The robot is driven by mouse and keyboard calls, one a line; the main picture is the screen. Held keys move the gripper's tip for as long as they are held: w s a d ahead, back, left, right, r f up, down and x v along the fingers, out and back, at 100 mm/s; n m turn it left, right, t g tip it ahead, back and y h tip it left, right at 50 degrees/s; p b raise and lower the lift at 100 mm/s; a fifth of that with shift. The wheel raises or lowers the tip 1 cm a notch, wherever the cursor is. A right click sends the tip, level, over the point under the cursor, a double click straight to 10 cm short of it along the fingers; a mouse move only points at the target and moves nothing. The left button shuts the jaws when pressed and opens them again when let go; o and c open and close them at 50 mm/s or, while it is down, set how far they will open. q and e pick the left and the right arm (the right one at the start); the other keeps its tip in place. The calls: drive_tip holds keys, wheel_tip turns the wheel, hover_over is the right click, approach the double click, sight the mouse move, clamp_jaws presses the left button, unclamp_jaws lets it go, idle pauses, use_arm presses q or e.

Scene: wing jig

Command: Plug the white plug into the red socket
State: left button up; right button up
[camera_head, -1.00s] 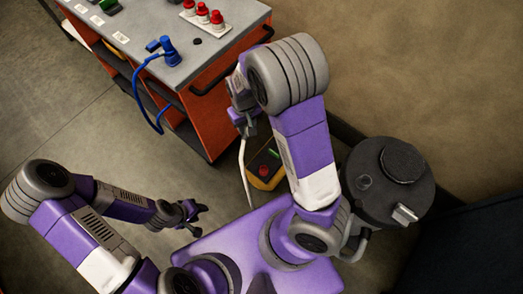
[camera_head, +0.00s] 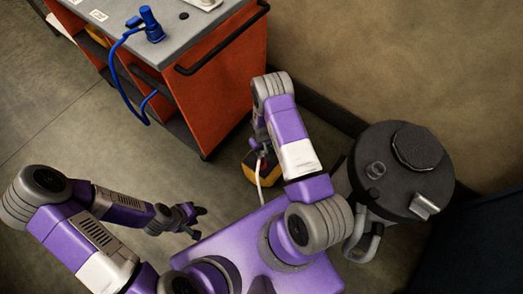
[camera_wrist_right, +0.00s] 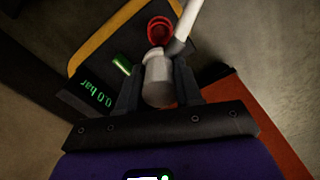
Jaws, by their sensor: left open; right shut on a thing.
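The white plug (camera_wrist_right: 158,82) is held between the fingers of my right gripper (camera_wrist_right: 158,90) in the right wrist view, with its white hose (camera_wrist_right: 188,22) running up from it. The red socket (camera_wrist_right: 160,30) is a red ring on the dark and yellow box, just beyond the plug's tip in that view. Whether the tip touches the socket, I cannot tell. In the head view my right gripper (camera_head: 258,150) is over the box and mostly hidden by its own arm. My left gripper (camera_head: 196,214) is open and empty, away to the left.
The dark and yellow box (camera_head: 250,172) stands low beside the orange cart (camera_head: 215,90); a green display (camera_wrist_right: 95,95) on it reads 0.0 bar. A blue plug (camera_head: 150,24) with a blue hose is on the cart top. A dark round canister (camera_head: 400,170) stands at right.

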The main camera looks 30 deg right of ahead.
wheel_tip(320, 180, down, 5)
drive_tip(key=b, duration=0.3)
drive_tip(key=shift+f+b, duration=0.15)
drive_tip(key=shift+b, duration=0.15)
drive_tip(key=shift+f, duration=0.75)
drive_tip(key=shift+f, duration=0.4)
drive_tip(key=shift+f, duration=0.4)
drive_tip(key=shift+f, duration=1.15)
idle(0.4)
drive_tip(key=o, duration=1.1)
